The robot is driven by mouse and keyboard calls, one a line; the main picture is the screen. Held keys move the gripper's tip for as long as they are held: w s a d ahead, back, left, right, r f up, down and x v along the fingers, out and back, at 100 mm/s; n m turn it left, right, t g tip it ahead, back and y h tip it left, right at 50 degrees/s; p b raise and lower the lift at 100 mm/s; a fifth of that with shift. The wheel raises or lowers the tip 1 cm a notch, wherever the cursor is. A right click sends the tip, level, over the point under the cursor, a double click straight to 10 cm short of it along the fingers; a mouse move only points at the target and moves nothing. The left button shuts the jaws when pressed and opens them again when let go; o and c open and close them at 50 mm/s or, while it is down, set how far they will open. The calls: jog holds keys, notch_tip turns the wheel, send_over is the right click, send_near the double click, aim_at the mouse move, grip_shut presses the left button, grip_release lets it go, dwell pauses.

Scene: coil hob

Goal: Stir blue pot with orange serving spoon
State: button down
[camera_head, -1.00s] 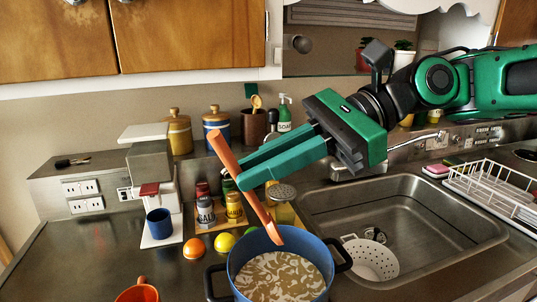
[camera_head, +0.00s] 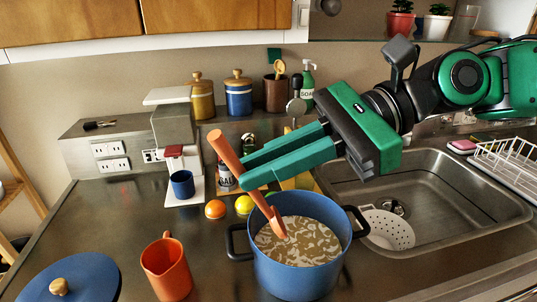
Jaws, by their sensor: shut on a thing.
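The blue pot (camera_head: 292,279) stands on the counter with black side handles. It holds a pale, mottled, soup-like filling (camera_head: 310,246). My gripper (camera_head: 243,180), with green fingers, is shut on the orange serving spoon (camera_head: 227,154) up and left of the pot. The spoon is tilted, its upper end to the upper left. Its lower end (camera_head: 279,226) is inside the pot's rim, at the left part of the filling. I cannot tell how deep it reaches.
An orange pitcher (camera_head: 168,268) and a blue lid (camera_head: 72,281) are left of the pot. An orange fruit (camera_head: 215,209) and a yellow fruit (camera_head: 244,204) sit behind it. The sink (camera_head: 468,199) with a white colander (camera_head: 386,230) is to the right. A coffee machine (camera_head: 174,129) stands at the back left.

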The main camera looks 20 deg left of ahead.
aim_at(277, 218)
jog(key=shift+w+d+f, duration=0.4)
jog(key=shift+w+f, duration=0.3)
jog(key=shift+f, duration=1.2)
jog(key=shift+w+d+f, duration=0.35)
jog(key=shift+w+f, duration=0.35)
jog(key=shift+f, duration=1.25)
jog(key=shift+w+d+f, duration=0.4)
jog(key=shift+w+f, duration=0.3)
jog(key=shift+f, duration=1.2)
jog(key=shift+w+d, duration=0.45)
jog(key=shift+d, duration=0.2)
jog(key=shift+w+d, duration=0.4)
jog(key=shift+d, duration=0.25)
jog(key=a, duration=0.4)
jog(key=shift+w+a, duration=0.2)
jog(key=shift+w, duration=0.05)
jog(key=shift+s+a, duration=0.2)
jog(key=shift+s, duration=0.75)
jog(key=shift+s+a, duration=0.2)
jog(key=shift+s, duration=0.75)
jog(key=shift+w+d, duration=0.5)
jog(key=shift+d, duration=0.35)
jog(key=shift+w+d, duration=0.5)
jog(key=shift+d, duration=0.35)
jog(key=shift+w+d, duration=0.5)
jog(key=shift+d, duration=0.35)
jog(key=shift+s+a, duration=0.35)
jog(key=shift+a, duration=0.3)
jog(key=shift+s+a, duration=0.35)
jog(key=shift+a, duration=0.25)
